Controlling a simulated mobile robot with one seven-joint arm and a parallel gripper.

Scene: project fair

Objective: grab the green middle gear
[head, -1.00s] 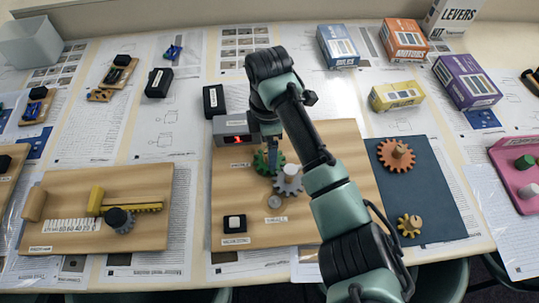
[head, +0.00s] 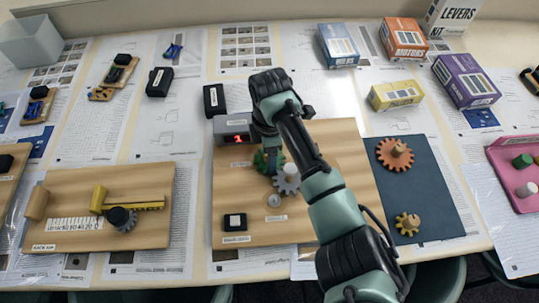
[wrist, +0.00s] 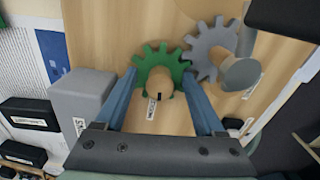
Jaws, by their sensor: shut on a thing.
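The green middle gear (wrist: 152,57) lies on the wooden board, with a tan knob (wrist: 158,84) at its centre. In the head view the gear (head: 261,163) is partly hidden by my gripper (head: 272,158). In the wrist view the blue fingers of my gripper (wrist: 160,79) stand on both sides of the gear and its knob, and the gripper is shut on it. The grey gear (wrist: 213,46) sits right beside the green one, with teeth close together; it also shows in the head view (head: 288,181). Whether the green gear touches the board is unclear.
A grey box with a red display (head: 232,129) stands at the board's back left edge. A switch block (head: 235,222) and a small disc (head: 274,201) are on the board (head: 345,150). Orange (head: 394,154) and yellow (head: 407,224) gears lie on a blue mat (head: 435,185).

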